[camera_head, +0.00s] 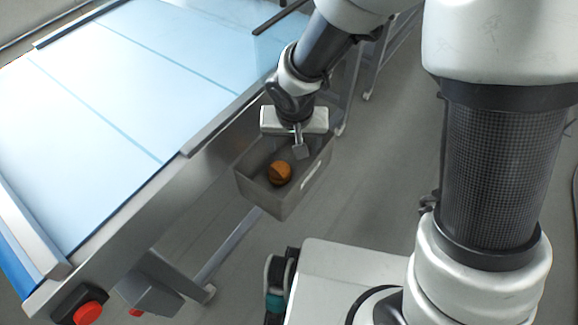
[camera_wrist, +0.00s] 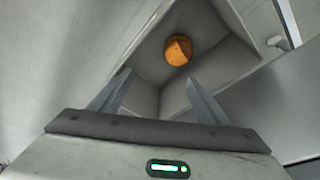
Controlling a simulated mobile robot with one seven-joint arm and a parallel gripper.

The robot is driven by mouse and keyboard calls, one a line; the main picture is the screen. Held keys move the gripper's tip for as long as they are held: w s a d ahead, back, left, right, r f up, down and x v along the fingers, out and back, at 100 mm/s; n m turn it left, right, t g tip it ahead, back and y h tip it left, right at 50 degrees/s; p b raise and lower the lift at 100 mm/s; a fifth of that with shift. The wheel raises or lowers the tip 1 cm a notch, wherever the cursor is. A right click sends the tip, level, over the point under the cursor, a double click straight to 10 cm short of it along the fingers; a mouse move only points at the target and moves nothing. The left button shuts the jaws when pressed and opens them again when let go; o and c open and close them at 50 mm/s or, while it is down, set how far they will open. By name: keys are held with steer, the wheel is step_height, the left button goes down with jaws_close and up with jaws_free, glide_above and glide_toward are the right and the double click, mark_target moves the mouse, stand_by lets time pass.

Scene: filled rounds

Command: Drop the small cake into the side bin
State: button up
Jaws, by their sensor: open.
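The small cake (camera_head: 279,173) is round and orange-brown and lies inside the grey side bin (camera_head: 262,198), which hangs beside the conveyor. In the wrist view the cake (camera_wrist: 178,50) rests in the bin (camera_wrist: 228,66), beyond my fingertips and apart from them. My gripper (camera_head: 300,148) is over the far part of the bin, pointing down. In the wrist view my gripper (camera_wrist: 158,82) has its two fingers spread wide with nothing between them. The far inside of the bin is partly hidden by my gripper in the head view.
The conveyor (camera_head: 130,70) with a pale blue belt runs along the left, its metal side rail (camera_head: 185,165) close to the bin. A red button (camera_head: 88,312) is at its near end. Metal legs (camera_head: 228,245) stand below. Open grey floor (camera_head: 350,200) lies right of the bin.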

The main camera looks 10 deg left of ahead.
steer(key=a+p+v, duration=0.1)
steer(key=p+v, duration=0.4)
steer(key=v, duration=1.2)
steer(key=shift+d+r, duration=0.25)
steer(key=shift+d, duration=0.25)
steer(key=shift+w, duration=0.1)
steer(key=s+d+r+m+t, duration=0.15)
steer(key=d+r, duration=0.25)
steer(key=d, duration=0.4)
steer(key=s+d+r, duration=0.3)
steer(key=d+r, duration=0.2)
steer(key=d, duration=0.2)
steer(key=s+d+r+m+t, duration=0.15)
steer(key=d+r, duration=0.25)
steer(key=d, duration=0.4)
step_height(320, 180, up, 16)
steer(key=p, duration=1.6)
steer(key=shift+s+n+g+h, duration=0.3)
steer(key=shift+s+n, duration=0.05)
steer(key=shift+n, duration=0.05)
steer(key=shift+a, duration=0.25)
